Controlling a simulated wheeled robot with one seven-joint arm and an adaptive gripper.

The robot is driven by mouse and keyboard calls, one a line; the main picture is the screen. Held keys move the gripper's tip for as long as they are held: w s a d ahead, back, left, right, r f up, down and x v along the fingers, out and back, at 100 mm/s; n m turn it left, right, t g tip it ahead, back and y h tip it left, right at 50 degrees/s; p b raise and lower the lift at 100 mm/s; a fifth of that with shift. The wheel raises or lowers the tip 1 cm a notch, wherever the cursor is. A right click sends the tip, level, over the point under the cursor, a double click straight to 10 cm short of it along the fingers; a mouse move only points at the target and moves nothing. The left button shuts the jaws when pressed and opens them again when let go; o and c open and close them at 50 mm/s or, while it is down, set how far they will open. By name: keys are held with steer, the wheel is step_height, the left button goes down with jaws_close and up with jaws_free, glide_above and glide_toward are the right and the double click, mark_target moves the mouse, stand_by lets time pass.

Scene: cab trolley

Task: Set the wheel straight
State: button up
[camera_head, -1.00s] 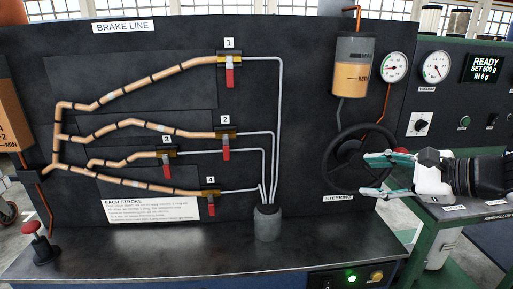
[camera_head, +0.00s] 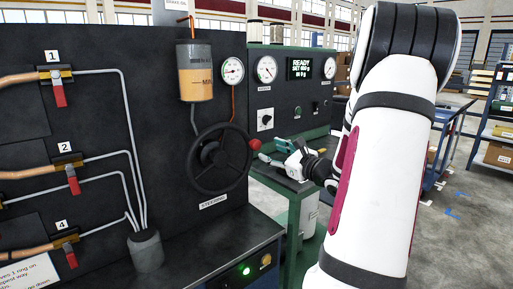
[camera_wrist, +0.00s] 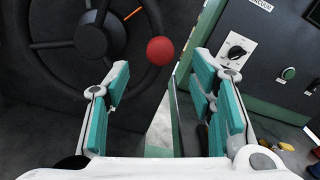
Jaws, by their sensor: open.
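The black steering wheel (camera_head: 191,165) is mounted on the dark panel above a "STEERING" label. A red ball knob (camera_head: 255,144) sits on its right rim. My gripper (camera_head: 268,158) is just right of the wheel, near the knob in the head view. Its teal fingers (camera_wrist: 160,100) are spread wide with nothing between them. The knob appears beyond the fingertips, not between them.
A green-framed console (camera_head: 285,95) with gauges, a selector knob and a display stands right of the panel. A fluid reservoir (camera_head: 195,72) hangs above the wheel. Several red-handled valves line the left. A metal ledge (camera_head: 205,262) juts out below. Blue trolleys stand at right.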

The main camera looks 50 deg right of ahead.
mark_target(258, 145)
steer(key=x, duration=0.7)
steer(key=shift+w, duration=0.3)
jaws_close()
